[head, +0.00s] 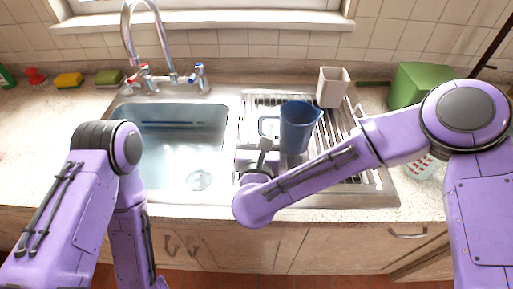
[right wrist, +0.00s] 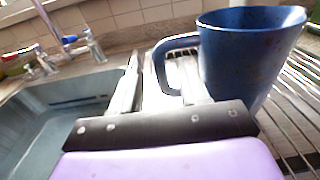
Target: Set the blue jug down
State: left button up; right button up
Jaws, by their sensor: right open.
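The blue jug (head: 298,127) stands upright on the ribbed drainer to the right of the sink, its handle to the left. In the right wrist view the jug (right wrist: 245,55) fills the right side, with its handle (right wrist: 163,62) near the fingertips. My right gripper (head: 258,152) is open at the handle side of the jug. Its fingers are apart, and the handle shows between or just beyond them; I cannot tell which.
The drainer (head: 345,150) has a beige cup (head: 332,87) at its back. A green box (head: 413,83) stands behind my right arm. The sink (head: 180,150) is empty, with a tap (head: 150,40) behind it. Sponges (head: 69,80) lie at the back left. The left counter is mostly clear.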

jog(key=s+b, duration=0.1)
jog(key=s, duration=0.6)
jog(key=shift+s+a+b, duration=0.15)
jog(key=shift+s+b, duration=0.1)
jog(key=shift+b, duration=0.05)
jog(key=shift+s, duration=0.3)
